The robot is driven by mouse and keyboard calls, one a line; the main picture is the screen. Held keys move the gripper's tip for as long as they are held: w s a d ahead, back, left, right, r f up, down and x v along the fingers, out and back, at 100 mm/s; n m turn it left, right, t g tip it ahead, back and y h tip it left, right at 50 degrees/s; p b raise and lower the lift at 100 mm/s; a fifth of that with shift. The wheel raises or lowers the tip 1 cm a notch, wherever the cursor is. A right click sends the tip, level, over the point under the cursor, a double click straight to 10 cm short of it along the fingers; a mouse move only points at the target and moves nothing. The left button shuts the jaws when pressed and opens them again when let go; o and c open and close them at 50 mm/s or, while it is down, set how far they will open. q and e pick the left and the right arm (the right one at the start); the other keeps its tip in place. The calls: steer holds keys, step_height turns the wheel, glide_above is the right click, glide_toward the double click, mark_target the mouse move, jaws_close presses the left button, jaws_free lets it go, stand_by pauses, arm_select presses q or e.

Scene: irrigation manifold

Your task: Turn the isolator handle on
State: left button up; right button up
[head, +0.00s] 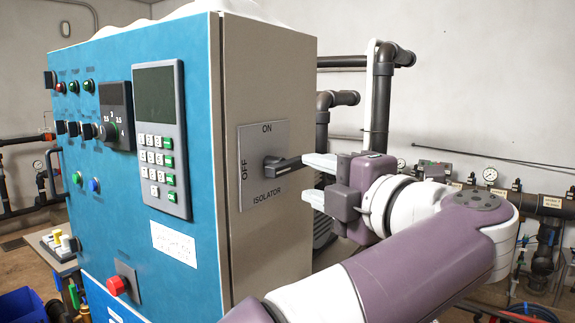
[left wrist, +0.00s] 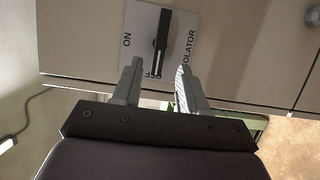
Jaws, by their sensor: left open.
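The isolator handle (head: 284,164) is a black lever on a grey plate (head: 254,194) on the cabinet's beige side. The plate reads ON at the top, OFF at the left and ISOLATOR at the bottom. The handle lies about level, in line with OFF and across from ON. In the left wrist view the handle (left wrist: 162,38) runs up and down in the picture. My left gripper (head: 307,177) is open and empty, pointing at the plate. Its fingertips (left wrist: 159,68) are on either side of the handle's near end in the picture; I see no contact. My right gripper is not in view.
The blue cabinet front (head: 110,190) carries a keypad (head: 161,140), lamps, knobs and a red button (head: 117,285). Dark pipes (head: 380,90) stand behind my left gripper. More pipes with gauges (head: 490,175) run along the back wall at right.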

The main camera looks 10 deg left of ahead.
mark_target(293, 168)
arm_select(q)
steer(key=x, duration=0.4)
steer(key=p+x, duration=0.1)
steer(key=x, duration=0.3)
steer(key=shift+w, duration=0.55)
steer(key=shift+d, duration=0.1)
steer(key=shift+p, duration=0.3)
jaws_close()
